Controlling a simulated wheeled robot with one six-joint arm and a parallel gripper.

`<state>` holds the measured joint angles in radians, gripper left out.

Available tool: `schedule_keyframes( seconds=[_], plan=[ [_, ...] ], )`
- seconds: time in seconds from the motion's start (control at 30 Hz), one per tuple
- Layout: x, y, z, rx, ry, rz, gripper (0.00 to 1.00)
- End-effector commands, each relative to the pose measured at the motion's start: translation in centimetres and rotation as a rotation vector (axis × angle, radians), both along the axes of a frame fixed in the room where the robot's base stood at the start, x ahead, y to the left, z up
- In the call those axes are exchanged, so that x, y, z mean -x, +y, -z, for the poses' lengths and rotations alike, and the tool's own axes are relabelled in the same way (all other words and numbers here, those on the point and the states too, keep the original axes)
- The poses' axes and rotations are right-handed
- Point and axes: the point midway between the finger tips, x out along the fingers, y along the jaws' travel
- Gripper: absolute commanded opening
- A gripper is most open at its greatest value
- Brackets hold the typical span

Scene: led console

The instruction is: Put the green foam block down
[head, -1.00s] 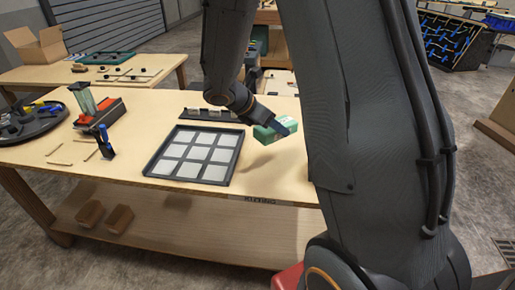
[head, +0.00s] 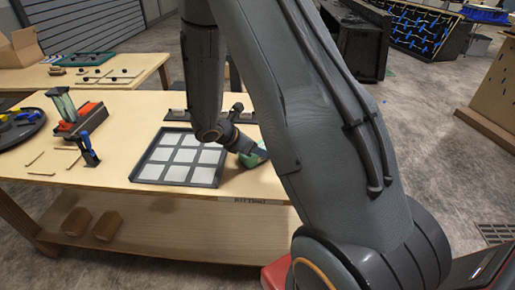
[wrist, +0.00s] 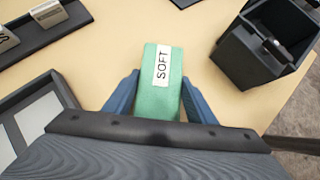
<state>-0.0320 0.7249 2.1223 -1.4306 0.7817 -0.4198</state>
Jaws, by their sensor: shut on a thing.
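The green foam block (wrist: 158,95) has a white label reading "SOFT" and sits between the blue fingers of my gripper (wrist: 160,97) in the wrist view. My gripper is shut on it. In the head view the block (head: 256,157) shows at the right of the table top (head: 130,107), partly hidden by my gripper (head: 254,151) and arm. It is low over the wood, close to the right side of the dark tray; I cannot tell whether it touches the table.
The dark tray with pale squares (head: 217,176) lies just left of the block. In the wrist view a black open bin (wrist: 240,55) stands to the right and a dark rack (wrist: 40,38) at upper left. Bare wood surrounds the block's far end.

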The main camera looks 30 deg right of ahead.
Motion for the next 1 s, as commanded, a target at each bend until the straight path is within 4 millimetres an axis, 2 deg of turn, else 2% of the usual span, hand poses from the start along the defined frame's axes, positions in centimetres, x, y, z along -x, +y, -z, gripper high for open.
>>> schedule_keyframes(
  seconds=[0.37, 0.4, 0.5, 0.87, 1.0],
  plan=[
    [0.0, 0.0, 0.4, 0.001, -0.001, 0.001, 0.3],
    [0.0, 0.0, 0.5, 0.001, -0.002, 0.0, 0.52],
    [0.0, 0.0, 0.4, 0.001, -0.002, 0.0, 0.69],
    [0.0, 0.0, 0.2, 0.001, -0.002, 0.0, 0.69],
    [0.0, 1.0, -0.7, 0.001, -0.005, -0.002, 0.69]
  ],
)
